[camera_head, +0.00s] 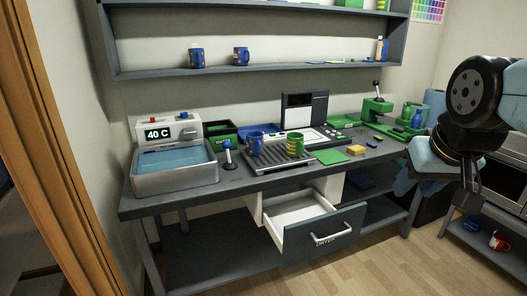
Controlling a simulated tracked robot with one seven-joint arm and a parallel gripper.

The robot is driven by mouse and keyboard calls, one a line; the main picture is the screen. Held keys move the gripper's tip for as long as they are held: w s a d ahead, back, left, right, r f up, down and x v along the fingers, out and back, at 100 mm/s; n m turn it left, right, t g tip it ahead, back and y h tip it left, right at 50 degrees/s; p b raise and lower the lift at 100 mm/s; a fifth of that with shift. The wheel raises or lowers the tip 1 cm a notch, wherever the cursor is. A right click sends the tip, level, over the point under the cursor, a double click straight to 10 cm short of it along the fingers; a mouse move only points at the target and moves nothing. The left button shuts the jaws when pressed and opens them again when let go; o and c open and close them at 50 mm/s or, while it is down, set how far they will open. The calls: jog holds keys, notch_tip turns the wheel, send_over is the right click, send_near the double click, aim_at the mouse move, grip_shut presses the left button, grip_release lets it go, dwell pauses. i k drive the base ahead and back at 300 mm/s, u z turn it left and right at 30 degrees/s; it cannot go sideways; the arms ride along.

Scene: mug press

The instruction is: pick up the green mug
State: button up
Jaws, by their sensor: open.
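The green mug (295,145), with yellowish markings, stands upright on the grey slatted rack (262,158) on the workbench. A blue mug (255,142) stands just to its left. My gripper (462,205) hangs at the right of the picture, well to the right of the green mug and apart from it. It is open, small and dark in this view, with nothing seen between its fingers.
A water bath (175,172) reading 40 C stands at the bench's left end. An open drawer (322,236) juts out below the rack. A green press (378,108) stands at the right rear. Two blue mugs sit on the wall shelf (280,68). Floor in front is clear.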

aim_at(295, 147)
jog(key=u, duration=0.35)
jog(key=i, duration=1)
jog(key=z, duration=0.05)
